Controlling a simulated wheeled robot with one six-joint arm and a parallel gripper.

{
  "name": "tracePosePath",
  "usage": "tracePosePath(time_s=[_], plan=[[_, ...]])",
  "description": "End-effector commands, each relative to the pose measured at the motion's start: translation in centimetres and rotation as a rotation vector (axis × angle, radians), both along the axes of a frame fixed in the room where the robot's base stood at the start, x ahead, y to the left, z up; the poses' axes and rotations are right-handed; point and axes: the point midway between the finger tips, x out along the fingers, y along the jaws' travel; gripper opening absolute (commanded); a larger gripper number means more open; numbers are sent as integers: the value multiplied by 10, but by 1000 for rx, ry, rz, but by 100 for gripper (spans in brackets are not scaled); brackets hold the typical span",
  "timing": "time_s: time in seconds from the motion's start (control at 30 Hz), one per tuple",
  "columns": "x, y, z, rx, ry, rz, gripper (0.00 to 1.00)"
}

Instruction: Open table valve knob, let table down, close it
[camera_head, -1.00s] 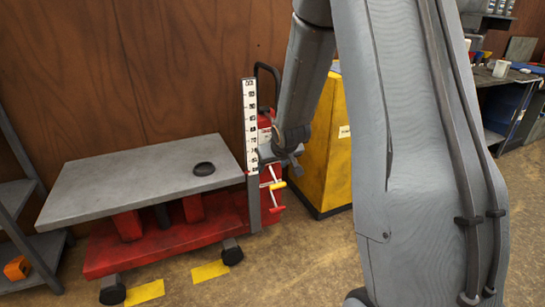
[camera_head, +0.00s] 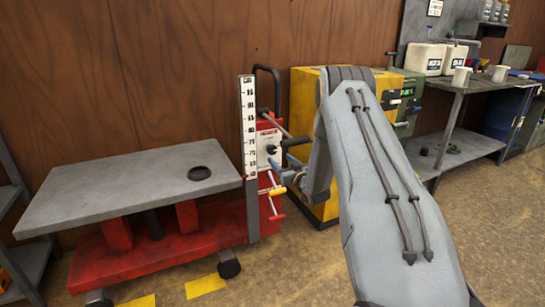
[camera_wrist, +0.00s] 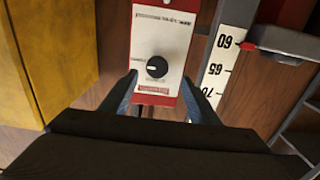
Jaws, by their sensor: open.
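The lift table has a grey top (camera_head: 120,186) on a red base (camera_head: 150,263). A white scale (camera_head: 249,130) stands at its right end. Behind the scale is a red and white panel (camera_head: 268,135); in the wrist view the panel (camera_wrist: 162,35) carries a black round knob (camera_wrist: 157,67) with a white mark. My gripper (camera_head: 280,172) is open in front of the panel. In the wrist view its two blue fingers (camera_wrist: 160,100) are spread, with the knob between and beyond their tips, apparently untouched. In that view a red pointer (camera_wrist: 248,46) is near 60 on the scale.
A yellow cabinet (camera_head: 305,100) stands right behind my arm. A yellow-tipped lever (camera_head: 277,191) and a red bar (camera_head: 277,216) stick out below the panel. A dark ring-shaped thing (camera_head: 199,173) lies on the table top. A workbench (camera_head: 455,82) stands at the right.

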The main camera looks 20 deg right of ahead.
Motion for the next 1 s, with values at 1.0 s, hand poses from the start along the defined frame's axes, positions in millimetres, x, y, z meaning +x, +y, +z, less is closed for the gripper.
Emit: tracePosePath(time_s=[1.0], plan=[[73,1,1,0,2,-3,35]])
